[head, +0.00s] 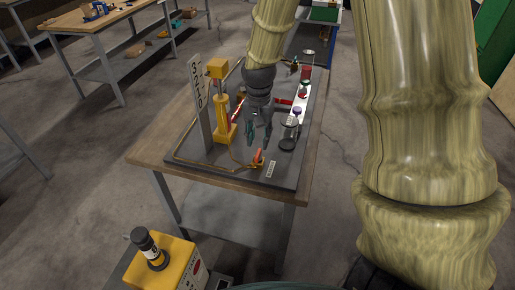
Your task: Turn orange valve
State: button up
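The orange valve (258,155) is a small orange handle on a yellow pipe fitting. It stands at the front edge of the dark panel (212,165) on the wooden table. My gripper (258,142) points down just above and behind the valve in the head view. Its two dark fingers are apart with nothing visible between them. I cannot tell whether a fingertip touches the valve.
A yellow box (172,264) with a black-topped cylinder (149,248) stands in front.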

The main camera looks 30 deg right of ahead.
aim_at(258, 153)
notch_tip(258, 153, down, 3)
jog(key=shift+f+p, duration=0.1)
jog(key=shift+p, duration=0.2)
jog(key=shift+s+f, duration=0.2)
jog(key=shift+f, duration=0.1)
jog(key=shift+w+f, duration=0.2)
jog(key=shift+f, duration=0.85)
jog(key=shift+s, duration=0.1)
grip_shut()
